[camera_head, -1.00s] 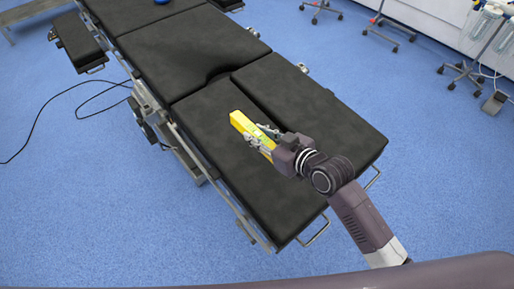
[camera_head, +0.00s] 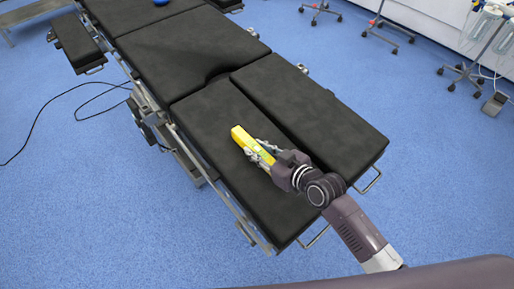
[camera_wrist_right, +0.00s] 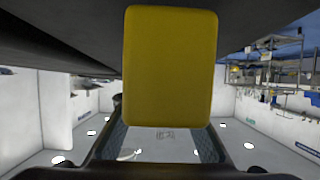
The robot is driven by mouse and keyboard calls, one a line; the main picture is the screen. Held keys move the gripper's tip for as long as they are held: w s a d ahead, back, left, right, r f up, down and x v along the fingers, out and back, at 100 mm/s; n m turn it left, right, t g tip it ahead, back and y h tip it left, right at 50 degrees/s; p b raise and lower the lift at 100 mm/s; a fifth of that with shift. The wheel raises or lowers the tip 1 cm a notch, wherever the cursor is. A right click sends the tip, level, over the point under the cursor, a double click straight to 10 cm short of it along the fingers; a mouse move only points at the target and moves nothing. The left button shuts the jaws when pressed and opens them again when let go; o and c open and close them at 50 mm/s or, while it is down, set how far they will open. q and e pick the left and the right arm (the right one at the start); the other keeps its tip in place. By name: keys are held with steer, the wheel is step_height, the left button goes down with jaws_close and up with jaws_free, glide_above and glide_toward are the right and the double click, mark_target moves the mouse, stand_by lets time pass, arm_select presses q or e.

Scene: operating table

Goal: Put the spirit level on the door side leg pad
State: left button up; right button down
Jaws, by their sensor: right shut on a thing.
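The yellow spirit level (camera_head: 241,135) is held in my right gripper (camera_head: 261,152), which is shut on it. The level is over the left of the two black leg pads (camera_head: 208,108), close to its surface; I cannot tell whether it touches. The other leg pad (camera_head: 315,108) lies to the right across a narrow gap. Which pad is on the door side does not show. In the right wrist view the level (camera_wrist_right: 170,66) fills the middle, with a dark surface (camera_wrist_right: 55,35) close along the top. My left gripper is not in view.
The operating table's wider middle section (camera_head: 185,50) is beyond the leg pads. A blue object (camera_head: 161,2) lies at its far end. Metal side rails run along the table. Wheeled stands (camera_head: 468,70) are at the far right. Both leg pads are otherwise clear.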

steer(key=shift+f, duration=0.2)
steer(key=c, duration=2.1)
jaws_free()
steer(key=shift+f, duration=0.1)
steer(key=o, duration=0.4)
steer(key=shift+o, duration=0.2)
steer(key=shift+r, duration=0.3)
steer(key=v, duration=1.2)
steer(key=shift+r, duration=0.2)
